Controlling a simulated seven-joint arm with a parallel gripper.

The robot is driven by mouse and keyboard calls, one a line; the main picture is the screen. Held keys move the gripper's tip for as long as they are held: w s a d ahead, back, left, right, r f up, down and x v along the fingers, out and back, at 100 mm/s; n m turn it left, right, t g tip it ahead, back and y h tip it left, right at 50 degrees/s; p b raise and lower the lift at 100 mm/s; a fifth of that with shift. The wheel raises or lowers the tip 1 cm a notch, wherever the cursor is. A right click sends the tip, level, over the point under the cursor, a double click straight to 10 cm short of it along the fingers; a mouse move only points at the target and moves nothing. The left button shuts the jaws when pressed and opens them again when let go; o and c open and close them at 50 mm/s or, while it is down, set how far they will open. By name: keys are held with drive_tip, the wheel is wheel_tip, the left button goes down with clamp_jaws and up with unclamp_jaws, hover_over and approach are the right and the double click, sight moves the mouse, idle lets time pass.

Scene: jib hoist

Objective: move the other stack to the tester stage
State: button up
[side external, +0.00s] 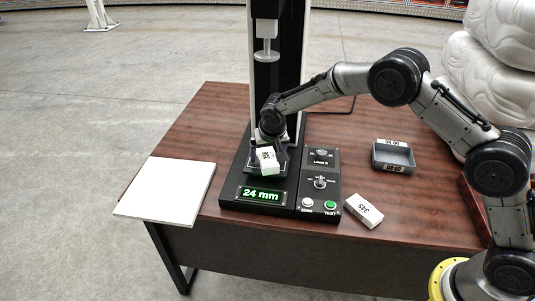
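The tester is a black machine with a green display (263,194) reading "24 mm" and a silver press head (266,50) raised above its stage. A white block with dark print (268,160) is at the stage, seemingly tilted, directly below my gripper (271,146). My gripper points down there. Its fingers are small and dark against the black machine, so I cannot tell whether they grip the block. The stage surface is mostly hidden by the block and gripper. A second white block, marked "345" (364,210), lies on the table right of the control panel.
A grey tray (393,157) with printed labels sits on the table at right. A white square board (167,188) lies at the left front edge. The control panel (321,182) has knobs and white and green buttons. White sacks (487,80) are stacked at the right.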

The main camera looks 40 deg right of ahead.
drive_tip(key=s+d+r, duration=0.1)
drive_tip(key=s+r, duration=0.5)
drive_tip(key=r, duration=0.4)
drive_tip(key=s+d+r, duration=0.1)
drive_tip(key=s+r, duration=0.4)
drive_tip(key=r, duration=0.4)
drive_tip(key=s+d+r+n+y, duration=0.1)
drive_tip(key=s+d+r, duration=0.15)
drive_tip(key=s, duration=0.35)
drive_tip(key=s+d+r+n, duration=0.1)
drive_tip(key=s+d+r, duration=0.15)
drive_tip(key=s, duration=0.45)
drive_tip(key=s+d+f+n+t, duration=0.1)
drive_tip(key=s+f+n, duration=0.1)
drive_tip(key=s, duration=1.6)
drive_tip(key=shift+s+d+f+y, duration=0.15)
drive_tip(key=shift+s+d+y, duration=0.05)
drive_tip(key=shift+s+y, duration=0.2)
